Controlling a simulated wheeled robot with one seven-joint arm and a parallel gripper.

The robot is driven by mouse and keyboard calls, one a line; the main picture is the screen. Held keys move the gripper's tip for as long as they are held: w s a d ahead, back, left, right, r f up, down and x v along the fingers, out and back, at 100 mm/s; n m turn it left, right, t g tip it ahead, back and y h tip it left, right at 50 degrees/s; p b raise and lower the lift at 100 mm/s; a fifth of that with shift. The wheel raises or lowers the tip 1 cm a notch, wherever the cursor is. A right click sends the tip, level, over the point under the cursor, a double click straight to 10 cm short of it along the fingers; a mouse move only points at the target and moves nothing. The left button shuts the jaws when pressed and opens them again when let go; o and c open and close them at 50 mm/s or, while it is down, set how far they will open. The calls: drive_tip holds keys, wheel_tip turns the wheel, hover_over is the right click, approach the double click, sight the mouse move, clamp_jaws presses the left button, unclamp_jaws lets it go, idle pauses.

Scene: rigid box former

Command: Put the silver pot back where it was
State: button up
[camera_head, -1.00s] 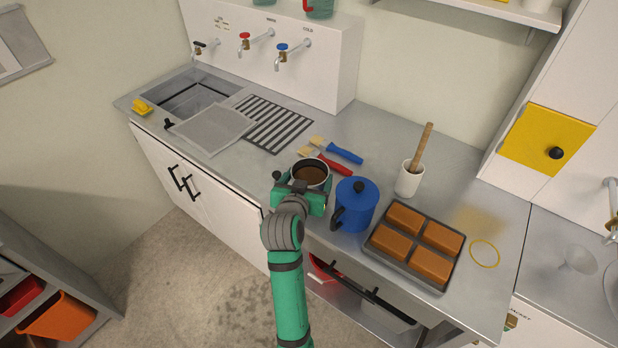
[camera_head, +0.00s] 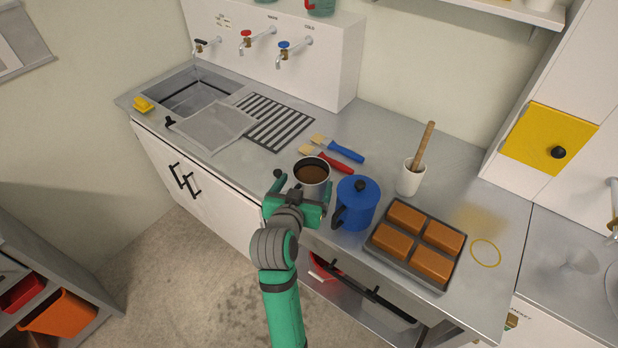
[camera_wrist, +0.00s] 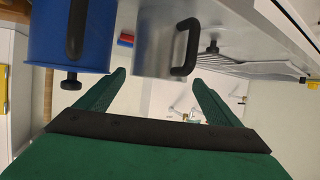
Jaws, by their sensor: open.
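The silver pot (camera_head: 312,187), open at the top with brown contents, stands upright on the metal counter near its front edge. In the wrist view the pot (camera_wrist: 158,40) shows between and beyond the fingertips, its black handle (camera_wrist: 187,47) to one side. My gripper (camera_head: 303,196) is open at the front side of the pot. The wrist view (camera_wrist: 158,82) shows its two green fingers spread wide with nothing clasped between them. The pot's lower front is hidden by my gripper in the head view.
A blue lidded pot (camera_head: 356,206) stands close to the right. Behind lie red and blue brushes (camera_head: 335,162). Further right are a white cup with a wooden pestle (camera_head: 410,178), a tray of brown blocks (camera_head: 375,248) and a yellow ring (camera_head: 485,253). The sink (camera_head: 198,95) is at left.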

drive_tip(key=v, duration=0.6)
drive_tip(key=s+f+n+t+y, duration=0.1)
drive_tip(key=s+f+n+y, duration=0.2)
drive_tip(key=s+f, duration=1.25)
drive_tip(key=s+d+r+t, duration=0.1)
drive_tip(key=s+d, duration=0.1)
drive_tip(key=s, duration=1.9)
drive_tip(key=shift+r, duration=0.4)
